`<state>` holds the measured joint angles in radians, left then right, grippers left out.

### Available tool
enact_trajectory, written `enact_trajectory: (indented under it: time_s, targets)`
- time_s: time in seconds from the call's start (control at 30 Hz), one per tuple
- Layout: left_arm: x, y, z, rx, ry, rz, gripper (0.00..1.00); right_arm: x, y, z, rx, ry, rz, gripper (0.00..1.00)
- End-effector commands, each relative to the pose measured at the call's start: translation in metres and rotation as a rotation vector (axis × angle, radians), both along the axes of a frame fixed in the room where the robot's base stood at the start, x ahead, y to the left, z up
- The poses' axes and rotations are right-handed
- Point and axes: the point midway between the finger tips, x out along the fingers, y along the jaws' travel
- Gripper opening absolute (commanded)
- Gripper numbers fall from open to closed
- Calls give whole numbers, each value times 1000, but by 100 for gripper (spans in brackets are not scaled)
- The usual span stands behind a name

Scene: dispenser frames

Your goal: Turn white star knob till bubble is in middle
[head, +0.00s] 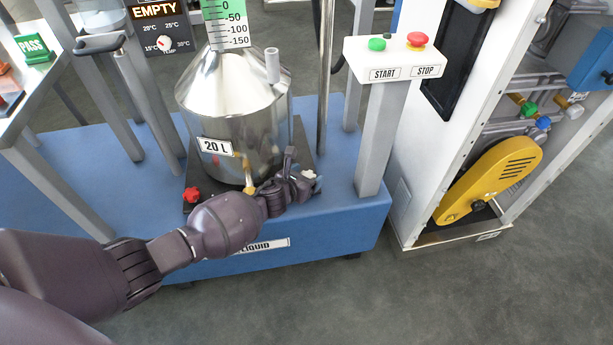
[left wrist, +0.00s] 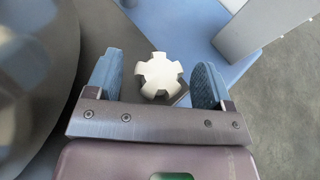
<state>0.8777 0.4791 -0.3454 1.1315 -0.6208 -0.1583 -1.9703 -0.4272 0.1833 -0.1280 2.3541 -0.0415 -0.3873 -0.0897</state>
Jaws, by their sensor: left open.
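The white star knob (left wrist: 160,76) lies between the open fingers of my left gripper (left wrist: 158,82) in the left wrist view. There are gaps on both sides, and I see no finger touching it. In the head view the white knob (head: 309,175) shows at the right front corner of the dark base plate, just past my left gripper (head: 300,180). No bubble or level is visible in either view; it may be hidden behind the arm or gripper. My right gripper is in neither view.
A steel 20 L vessel (head: 240,110) stands close behind my left gripper. A red knob (head: 192,194) is at the plate's left front corner. A grey post with the START and STOP box (head: 400,58) rises to the right. The blue platform (head: 345,225) is bare at front right.

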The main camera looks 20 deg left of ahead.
Motion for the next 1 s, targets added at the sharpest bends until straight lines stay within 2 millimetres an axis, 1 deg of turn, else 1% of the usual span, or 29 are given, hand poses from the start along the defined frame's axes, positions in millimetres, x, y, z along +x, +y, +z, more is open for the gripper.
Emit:
enact_trajectory:
  time_s: [0.07, 0.1, 0.37, 0.4, 0.43, 0.63, 0.77, 1.0]
  targets:
    - [0, 0, 0, 0, 0, 0, 75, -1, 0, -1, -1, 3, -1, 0]
    - [0, 0, 0, 0, 0, 0, 73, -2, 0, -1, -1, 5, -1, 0]
    - [0, 0, 0, 0, 0, 0, 34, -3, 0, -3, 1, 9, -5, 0]
    - [0, 0, 0, 0, 0, 0, 27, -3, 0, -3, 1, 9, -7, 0]
    - [0, 0, 0, 0, 0, 0, 26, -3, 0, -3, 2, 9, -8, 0]
    - [-1, -1, 0, 0, 1, 14, 26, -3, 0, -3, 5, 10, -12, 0]
    - [-1, -2, -1, -2, 1, 54, 26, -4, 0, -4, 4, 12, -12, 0]
    - [-1, -4, -1, -3, 3, 209, 26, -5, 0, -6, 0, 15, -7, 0]
